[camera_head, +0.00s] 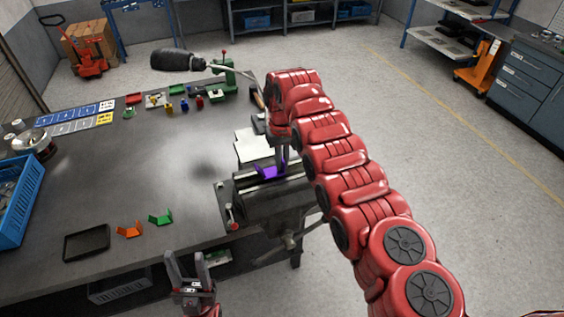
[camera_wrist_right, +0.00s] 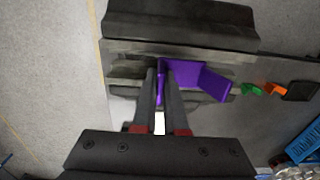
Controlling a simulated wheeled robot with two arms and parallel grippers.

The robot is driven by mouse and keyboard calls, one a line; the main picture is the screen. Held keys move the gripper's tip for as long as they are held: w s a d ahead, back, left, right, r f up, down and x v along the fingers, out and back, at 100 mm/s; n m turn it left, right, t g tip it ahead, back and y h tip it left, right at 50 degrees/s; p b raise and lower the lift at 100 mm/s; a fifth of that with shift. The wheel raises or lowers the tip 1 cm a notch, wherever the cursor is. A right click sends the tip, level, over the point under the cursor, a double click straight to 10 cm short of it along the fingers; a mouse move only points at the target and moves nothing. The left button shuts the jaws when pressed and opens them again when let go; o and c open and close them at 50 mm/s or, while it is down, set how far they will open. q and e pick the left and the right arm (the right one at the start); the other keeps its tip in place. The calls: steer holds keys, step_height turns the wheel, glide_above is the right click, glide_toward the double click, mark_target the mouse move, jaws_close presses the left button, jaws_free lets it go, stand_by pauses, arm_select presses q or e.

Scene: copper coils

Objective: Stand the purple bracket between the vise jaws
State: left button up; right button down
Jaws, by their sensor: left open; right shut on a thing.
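The purple bracket (camera_head: 268,172) is at the vise (camera_head: 250,208), over the gap between its jaws, in the head view. In the right wrist view the bracket (camera_wrist_right: 211,81) has one plate between my fingers and a second plate angled off to the right. My right gripper (camera_wrist_right: 162,72) is shut on the bracket. In the head view the right gripper (camera_head: 281,160) is partly hidden by my red arm. Whether the bracket touches the jaws or their floor I cannot tell. My left gripper (camera_head: 187,262) is open and empty at the table's front edge, away from the vise.
Orange (camera_head: 130,229) and green (camera_head: 160,217) brackets lie on the table beside a black tray (camera_head: 87,243). A blue crate (camera_head: 18,196) stands at the left. A magnifier lamp (camera_head: 178,61) is at the back. The table's middle is clear.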

steer(key=shift+b, duration=0.55)
stand_by(0.4)
steer(key=shift+f, duration=0.1)
stand_by(0.4)
steer(key=shift+f+b, duration=0.4)
steer(key=shift+f+b, duration=0.55)
steer(key=shift+b, duration=0.1)
steer(key=shift+f, duration=0.15)
steer(key=shift+b, duration=0.35)
stand_by(0.5)
steer(key=shift+f+b, duration=0.2)
steer(key=shift+b, duration=0.15)
steer(key=shift+f, duration=0.1)
stand_by(0.5)
